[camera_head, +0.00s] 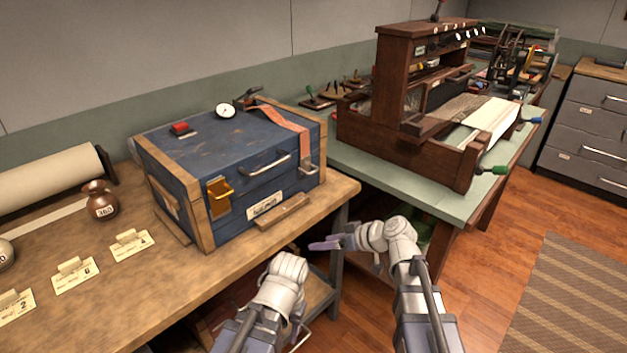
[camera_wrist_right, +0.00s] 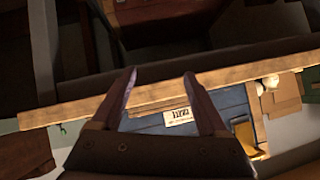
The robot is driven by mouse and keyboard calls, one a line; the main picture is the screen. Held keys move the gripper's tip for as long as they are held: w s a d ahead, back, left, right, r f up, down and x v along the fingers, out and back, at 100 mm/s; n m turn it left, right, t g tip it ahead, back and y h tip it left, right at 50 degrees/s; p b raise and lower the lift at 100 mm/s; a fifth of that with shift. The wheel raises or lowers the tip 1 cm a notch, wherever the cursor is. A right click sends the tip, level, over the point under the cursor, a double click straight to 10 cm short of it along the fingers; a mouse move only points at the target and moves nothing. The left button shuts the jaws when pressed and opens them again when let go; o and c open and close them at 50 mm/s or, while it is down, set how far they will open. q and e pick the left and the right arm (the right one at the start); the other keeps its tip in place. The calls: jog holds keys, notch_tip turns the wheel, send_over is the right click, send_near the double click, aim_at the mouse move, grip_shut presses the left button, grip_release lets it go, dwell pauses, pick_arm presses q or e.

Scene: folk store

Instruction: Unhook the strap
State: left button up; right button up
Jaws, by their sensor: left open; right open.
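The reddish-orange strap (camera_head: 285,122) runs across the right part of the blue chest's lid and hangs over its front edge. Its lower end meets a metal buckle (camera_head: 307,169) on the chest's front. The blue chest (camera_head: 180,148) is closed and stands on the wooden bench. My right gripper (camera_head: 326,244) is open and empty, in front of and below the chest. Its open fingers also show in the right wrist view (camera_wrist_right: 160,82), where the strap cannot be made out. My left gripper (camera_head: 298,338) is low at the front, mostly hidden by its arm, and away from the strap.
The chest bears a yellow latch (camera_head: 219,196), a metal handle (camera_head: 266,165) and a white label (camera_head: 265,206). A wooden loom (camera_head: 420,130) stands to the right. The bench edge (camera_head: 335,197) lies before the chest.

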jog(key=w+r+n+t+y, duration=0.1)
jog(key=w+r+t+y, duration=0.15)
jog(key=w+r, duration=0.4)
jog(key=t, duration=0.4)
send_near(313, 172)
jog(key=w+a, duration=0.1)
jog(key=w, duration=0.1)
jog(key=shift+n+y, duration=0.4)
jog(key=shift+y, duration=0.05)
jog(key=shift+f+x, duration=0.2)
jog(key=shift+x, duration=1.85)
jog(key=shift+f+x, duration=0.25)
jog(key=shift+x, duration=1.8)
jog(key=shift+c, duration=0.3)
grip_shut()
